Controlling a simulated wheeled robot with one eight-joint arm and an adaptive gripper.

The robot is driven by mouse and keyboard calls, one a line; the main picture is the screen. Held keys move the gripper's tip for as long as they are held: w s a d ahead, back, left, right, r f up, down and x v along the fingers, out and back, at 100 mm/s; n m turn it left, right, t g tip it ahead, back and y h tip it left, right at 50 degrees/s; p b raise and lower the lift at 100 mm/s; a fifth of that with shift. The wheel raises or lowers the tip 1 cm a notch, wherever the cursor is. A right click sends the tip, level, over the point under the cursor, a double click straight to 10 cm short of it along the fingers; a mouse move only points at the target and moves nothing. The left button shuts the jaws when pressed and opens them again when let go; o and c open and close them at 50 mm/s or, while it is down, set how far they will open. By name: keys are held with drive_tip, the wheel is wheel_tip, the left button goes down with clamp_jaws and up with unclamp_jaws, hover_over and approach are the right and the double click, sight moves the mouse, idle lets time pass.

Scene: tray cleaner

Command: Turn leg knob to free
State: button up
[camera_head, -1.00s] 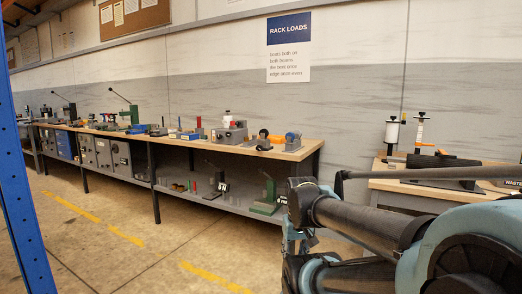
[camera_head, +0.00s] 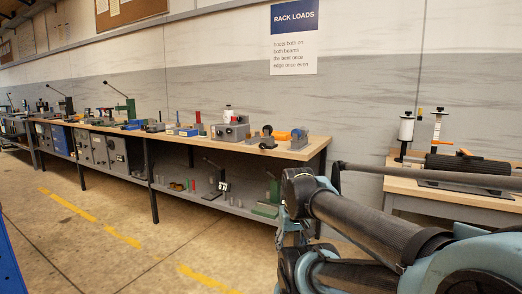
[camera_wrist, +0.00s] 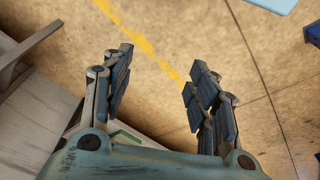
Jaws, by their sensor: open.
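My gripper (camera_wrist: 158,78) is open and empty in the wrist view, its two dark jointed fingers spread apart above the bare concrete floor. No leg knob can be made out in either view. My arm hides part of this table.
A long wooden workbench (camera_head: 290,152) along the wall holds several small devices, including a grey box (camera_head: 229,134). Its lower shelf (camera_head: 238,207) carries more. A blue post (camera_head: 10,265) stands at the left edge. The floor with a yellow line (camera_head: 120,236) is clear.

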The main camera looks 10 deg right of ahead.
drive_tip(key=w+d+r+m+t+h, duration=0.25)
drive_tip(key=w+r, duration=0.25)
drive_tip(key=w, duration=0.6)
drive_tip(key=w+d+r+m+t+h, duration=0.1)
drive_tip(key=w+r+h, duration=0.25)
drive_tip(key=w, duration=0.65)
drive_tip(key=w+d+r+m+t+h, duration=0.1)
drive_tip(key=w+d+r+m+h, duration=0.1)
drive_tip(key=w+r, duration=0.65)
drive_tip(key=m+t+h, duration=0.2)
drive_tip(key=m+t, duration=0.1)
drive_tip(key=t, duration=0.5)
approach(262, 146)
drive_tip(key=shift+n, duration=0.25)
drive_tip(key=x, duration=0.9)
drive_tip(key=shift+w, duration=0.1)
